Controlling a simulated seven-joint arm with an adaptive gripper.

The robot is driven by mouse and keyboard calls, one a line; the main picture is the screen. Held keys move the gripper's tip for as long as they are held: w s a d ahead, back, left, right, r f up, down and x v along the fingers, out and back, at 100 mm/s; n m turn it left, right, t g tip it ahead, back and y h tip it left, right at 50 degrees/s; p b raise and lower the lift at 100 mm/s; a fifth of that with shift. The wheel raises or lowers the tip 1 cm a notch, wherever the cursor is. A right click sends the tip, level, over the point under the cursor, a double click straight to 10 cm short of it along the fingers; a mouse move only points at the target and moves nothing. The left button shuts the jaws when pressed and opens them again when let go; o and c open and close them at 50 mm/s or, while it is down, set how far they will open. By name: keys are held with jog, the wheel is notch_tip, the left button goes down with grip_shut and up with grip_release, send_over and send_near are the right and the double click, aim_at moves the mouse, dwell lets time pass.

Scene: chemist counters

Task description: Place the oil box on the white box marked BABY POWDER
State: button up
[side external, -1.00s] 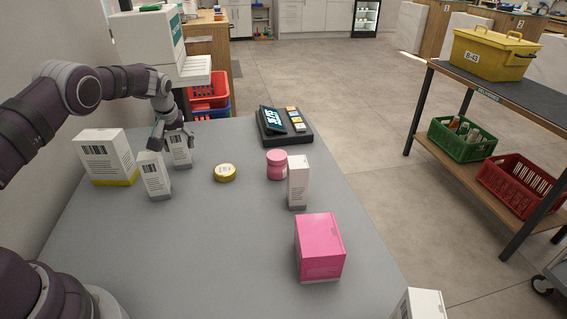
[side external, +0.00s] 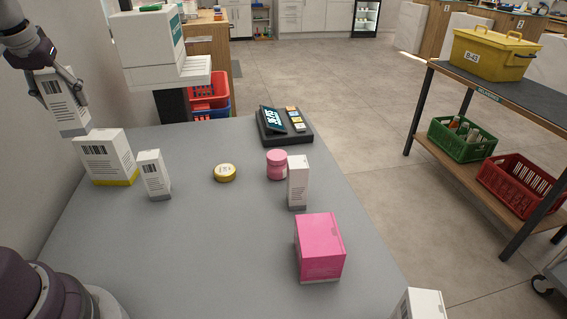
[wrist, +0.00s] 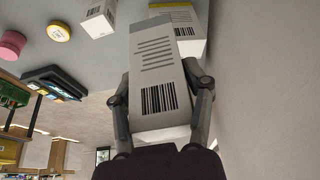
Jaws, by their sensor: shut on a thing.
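My gripper (side external: 60,78) is shut on a tall white box with a barcode, printed lines and a grey end (side external: 64,108). It holds the box nearly upright, slightly tilted, in the air at the left. In the wrist view the held box (wrist: 158,75) sits between the fingers. A larger white box with a barcode and yellow base (side external: 105,155) stands at the table's left edge. The held box's lower end appears close above its upper left corner; I cannot tell whether they touch. Part of the larger box shows behind the held one in the wrist view (wrist: 188,25). No product names are readable.
A small white box (side external: 154,174) stands right of the larger one. A gold tin (side external: 225,172), pink jar (side external: 276,165), another white box (side external: 298,182) and pink box (side external: 320,247) stand on the grey table (side external: 215,240). A wall is at left.

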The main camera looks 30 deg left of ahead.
jog(key=s+d, duration=0.3)
jog(key=s, duration=0.2)
send_over(97, 134)
notch_tip(97, 134, down, 2)
jog(key=shift+f, duration=1.95)
jog(key=shift+f, duration=0.15)
jog(key=o, duration=1.2)
